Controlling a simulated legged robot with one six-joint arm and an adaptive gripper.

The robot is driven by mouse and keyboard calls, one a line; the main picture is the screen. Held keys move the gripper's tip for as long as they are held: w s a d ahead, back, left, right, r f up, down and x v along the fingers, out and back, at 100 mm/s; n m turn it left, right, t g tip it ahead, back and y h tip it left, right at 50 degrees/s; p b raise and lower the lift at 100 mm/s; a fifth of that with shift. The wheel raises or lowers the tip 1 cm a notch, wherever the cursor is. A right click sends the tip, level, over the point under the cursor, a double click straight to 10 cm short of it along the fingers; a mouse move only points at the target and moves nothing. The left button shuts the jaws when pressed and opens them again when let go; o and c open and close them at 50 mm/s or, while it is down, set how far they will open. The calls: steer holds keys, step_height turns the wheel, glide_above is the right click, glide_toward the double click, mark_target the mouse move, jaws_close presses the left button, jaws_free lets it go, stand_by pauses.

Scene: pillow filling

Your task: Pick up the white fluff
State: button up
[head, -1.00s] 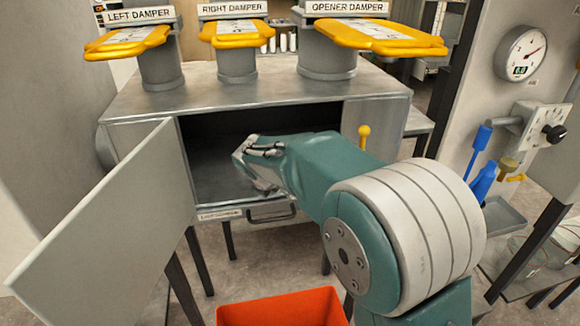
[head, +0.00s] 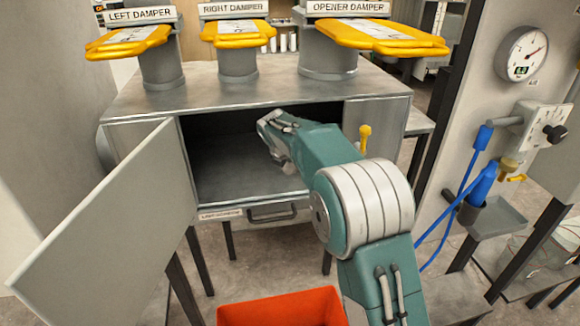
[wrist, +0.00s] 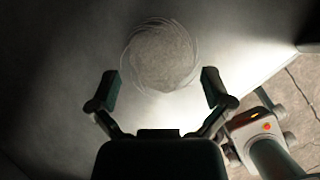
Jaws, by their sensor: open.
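A round, pale grey-white clump with wispy edges, which looks like the white fluff (wrist: 162,56), lies on the cabinet floor in the wrist view. My gripper (wrist: 161,84) is open and empty there, with one finger to each side of the clump's lower edge and the clump mostly beyond the fingertips. I cannot tell the height gap. The fluff does not show in the head view.
The cabinet door (head: 95,225) stands open to the left. An orange bin (head: 282,308) is on the floor in front. Yellow-rimmed dampers (head: 235,32) stand on the cabinet top. A panel with a gauge (head: 521,53) and blue tools (head: 482,184) is at right.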

steer(key=x, duration=0.2)
steer(key=shift+w+f, duration=0.1)
steer(key=shift+f, duration=0.25)
steer(key=c, duration=0.8)
steer(key=shift+r, duration=0.25)
steer(key=shift+s+a+r, duration=0.2)
steer(key=shift+s+r, duration=0.35)
steer(key=shift+s, duration=0.25)
steer(key=s+a, duration=0.1)
steer(key=s, duration=0.4)
steer(key=s+a, duration=0.2)
steer(key=s, duration=0.3)
steer(key=s+a, duration=0.1)
steer(key=s, duration=0.4)
steer(key=shift+s+a, duration=0.35)
steer(key=shift+s, duration=0.05)
